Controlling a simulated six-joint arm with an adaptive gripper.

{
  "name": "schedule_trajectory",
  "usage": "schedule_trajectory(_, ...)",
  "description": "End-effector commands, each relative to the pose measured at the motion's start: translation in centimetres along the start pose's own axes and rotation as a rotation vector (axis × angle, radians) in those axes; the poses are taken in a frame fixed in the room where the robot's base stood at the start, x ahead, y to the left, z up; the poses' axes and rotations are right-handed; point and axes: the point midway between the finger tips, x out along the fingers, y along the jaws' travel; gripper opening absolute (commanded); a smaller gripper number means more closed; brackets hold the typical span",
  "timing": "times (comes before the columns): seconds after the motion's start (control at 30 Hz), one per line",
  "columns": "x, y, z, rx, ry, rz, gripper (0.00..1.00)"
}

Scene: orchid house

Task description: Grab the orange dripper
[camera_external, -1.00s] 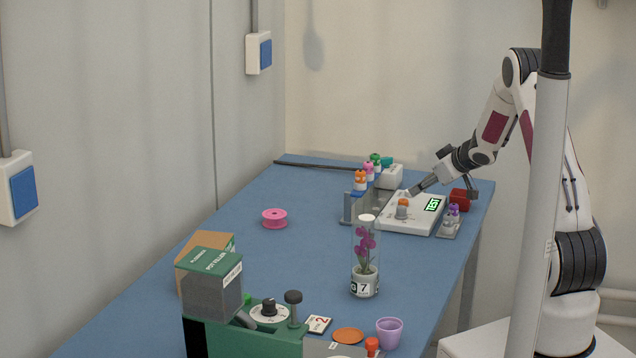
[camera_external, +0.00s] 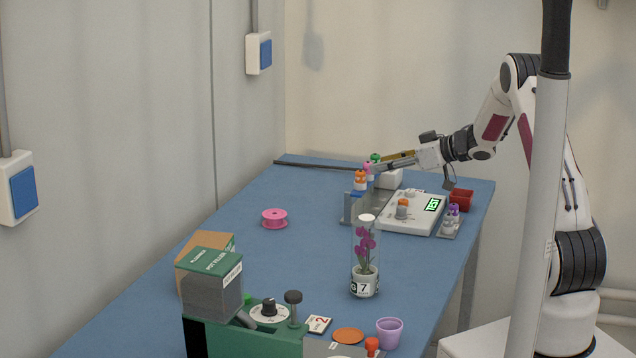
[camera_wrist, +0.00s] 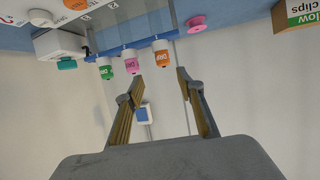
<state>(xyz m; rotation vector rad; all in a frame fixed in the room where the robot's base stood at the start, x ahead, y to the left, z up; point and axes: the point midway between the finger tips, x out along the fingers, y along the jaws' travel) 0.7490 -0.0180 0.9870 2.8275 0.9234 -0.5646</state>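The orange dripper (camera_external: 360,181) stands at the near end of a row of drippers in a rack (camera_external: 352,207). In the wrist view, which is upside down, the orange dripper (camera_wrist: 160,54) has a white label and shows just beyond the fingertips. My gripper (camera_external: 378,163) is at the rack's height, to the right of the orange dripper and slightly behind it. In the wrist view my gripper (camera_wrist: 159,76) is open, with nothing between its fingers. A pink dripper (camera_wrist: 130,62) and a green dripper (camera_wrist: 104,68) stand beside the orange one.
A glass-covered orchid pot (camera_external: 364,280) and a pink spool (camera_external: 274,218) stand nearer.

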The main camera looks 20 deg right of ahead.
Motion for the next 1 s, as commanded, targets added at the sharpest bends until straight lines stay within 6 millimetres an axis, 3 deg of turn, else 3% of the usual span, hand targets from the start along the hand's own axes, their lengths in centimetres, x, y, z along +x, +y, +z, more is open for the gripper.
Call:
schedule_trajectory(0.4,2.5,-0.1,0.2,-0.001,-0.002,0.0,0.38)
schedule_trajectory(0.8,2.7,-0.1,0.2,-0.001,-0.001,0.001,0.38)
schedule_trajectory(1.0,4.0,-0.5,0.5,0.0,-0.001,-0.001,0.38)
